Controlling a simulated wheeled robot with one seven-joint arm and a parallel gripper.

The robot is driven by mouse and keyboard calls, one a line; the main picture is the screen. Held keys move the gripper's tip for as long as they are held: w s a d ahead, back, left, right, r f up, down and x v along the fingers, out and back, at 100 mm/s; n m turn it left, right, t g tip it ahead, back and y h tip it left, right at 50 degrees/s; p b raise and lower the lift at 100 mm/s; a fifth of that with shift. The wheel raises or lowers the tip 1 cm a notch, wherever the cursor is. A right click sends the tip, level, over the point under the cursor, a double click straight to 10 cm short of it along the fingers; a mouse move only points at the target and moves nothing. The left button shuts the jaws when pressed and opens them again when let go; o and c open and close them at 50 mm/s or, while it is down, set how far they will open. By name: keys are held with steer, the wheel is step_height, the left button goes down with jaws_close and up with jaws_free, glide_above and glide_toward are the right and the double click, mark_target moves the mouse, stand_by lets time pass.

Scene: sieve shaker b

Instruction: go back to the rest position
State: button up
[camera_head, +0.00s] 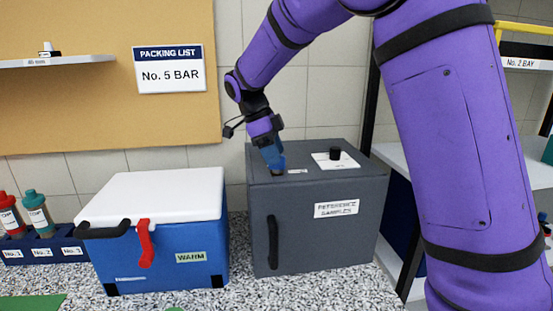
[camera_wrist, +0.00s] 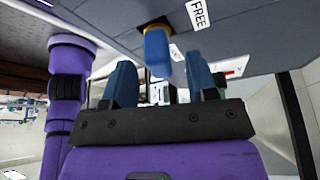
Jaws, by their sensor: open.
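My gripper (camera_head: 272,158) is over the left part of the grey box's top in the head view, pointing down. In the wrist view its two blue fingers (camera_wrist: 160,68) are spread apart. A small blue piece with a yellow-brown collar (camera_wrist: 157,50) stands on a dark square on the grey surface, just beyond and between the fingertips. I see a gap on both sides of it, so it is not gripped. In the head view it is mostly hidden by the gripper.
The grey box (camera_head: 317,240) is labelled "Reference samples" and carries a white plate with a black knob (camera_head: 336,153). A blue "Warm" cooler (camera_head: 165,265) with white lid stands at left. Numbered bottle rack (camera_head: 42,250) is far left. Shelves (camera_head: 520,62) stand right.

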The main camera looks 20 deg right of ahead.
steer(key=v, duration=0.9)
steer(key=s+d+r+n+t+y, duration=0.1)
steer(key=s+d+r+n+y, duration=0.1)
steer(key=s+d+n, duration=0.4)
steer(key=s+d+f+n+t, duration=0.1)
steer(key=s+n+t, duration=0.1)
steer(key=s+n, duration=0.4)
steer(key=s+d+f+n+t+y, duration=0.1)
steer(key=s+n, duration=0.4)
steer(key=s, duration=0.7)
steer(key=s+d+f+n+t, duration=0.2)
steer(key=s+n, duration=0.4)
steer(key=s, duration=0.3)
steer(key=shift+d+f+n+t+y, duration=0.3)
steer(key=shift+f+t+y, duration=0.1)
steer(key=shift+t, duration=0.3)
